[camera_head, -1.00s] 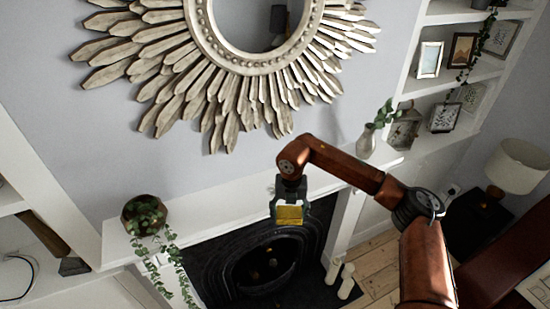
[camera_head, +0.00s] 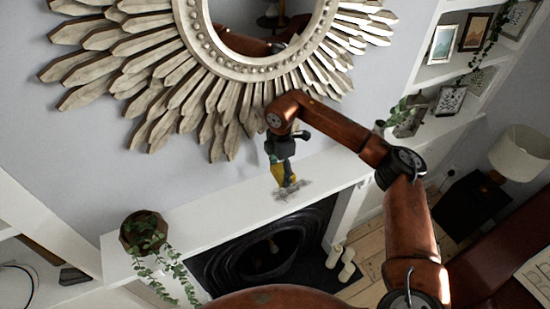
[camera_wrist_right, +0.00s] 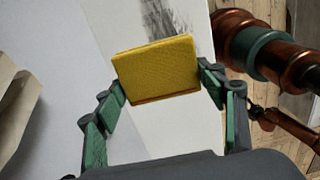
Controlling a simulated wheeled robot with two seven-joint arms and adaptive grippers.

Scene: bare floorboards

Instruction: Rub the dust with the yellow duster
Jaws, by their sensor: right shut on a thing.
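The yellow duster (camera_head: 278,174) is held in my right gripper (camera_head: 282,160) over the white mantel shelf (camera_head: 219,219). In the right wrist view, the fingers grip the duster (camera_wrist_right: 156,68) by its two sides, its broad yellow face towards the camera. The grey dust patch (camera_head: 293,191) lies on the shelf just below and right of the duster. The dust (camera_wrist_right: 166,24) also shows as a dark smear beyond the duster's upper edge. I cannot tell whether the duster touches the shelf. My left gripper is not seen.
A potted trailing plant (camera_head: 145,232) stands on the shelf's left end, and a leafy plant (camera_head: 398,108) is near its right end. A sunburst mirror (camera_head: 205,75) hangs above. The dark fireplace (camera_head: 240,262) is below. The shelf between plant and dust is clear.

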